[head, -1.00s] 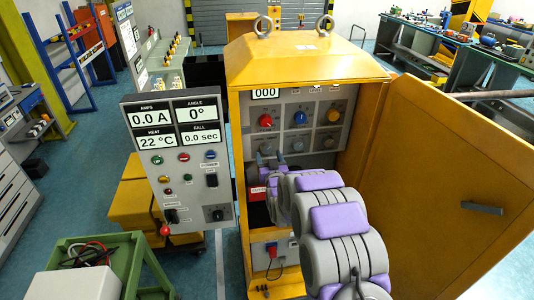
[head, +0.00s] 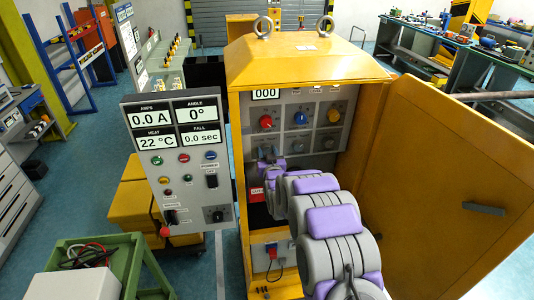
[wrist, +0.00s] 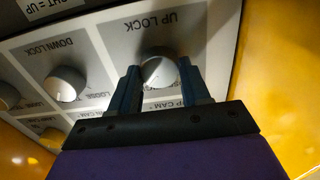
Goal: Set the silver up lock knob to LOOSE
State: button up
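The silver UP LOCK knob (wrist: 160,71) is on a grey panel, seen upside down in the wrist view, below its label. My gripper (wrist: 160,76) has its two dark fingers on either side of this knob, with a narrow gap visible beside it. The fingers look open, and contact is not clear. The knob's pointer direction and most of its setting text are hidden or blurred. In the head view my gripper (head: 268,158) is at the left of the panel's lower knob row and covers the knob.
The silver DOWN LOCK knob (wrist: 65,84) is beside it. Red (head: 265,121), blue (head: 300,118) and yellow (head: 333,117) knobs are above the lower row. The yellow cabinet door (head: 455,190) stands open at right. A display panel (head: 180,165) stands at left.

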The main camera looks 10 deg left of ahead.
jog(key=c, duration=0.5)
jog(key=shift+n, duration=0.4)
jog(key=n, duration=0.2)
jog(key=shift+n+p, duration=0.3)
jog(key=shift+n, duration=0.1)
jog(key=n, duration=0.2)
jog(key=n+b, duration=0.1)
jog(key=n, duration=0.1)
jog(key=shift+a+f+n, duration=0.15)
jog(key=shift+n, duration=0.15)
jog(key=n+b, duration=0.2)
jog(key=n, duration=0.1)
jog(key=n+b, duration=0.1)
jog(key=shift+s+f+n, duration=0.1)
jog(key=shift+f+n, duration=0.15)
jog(key=shift+n, duration=0.05)
jog(key=n+b, duration=0.4)
jog(key=n, duration=0.1)
jog(key=shift+b, duration=0.3)
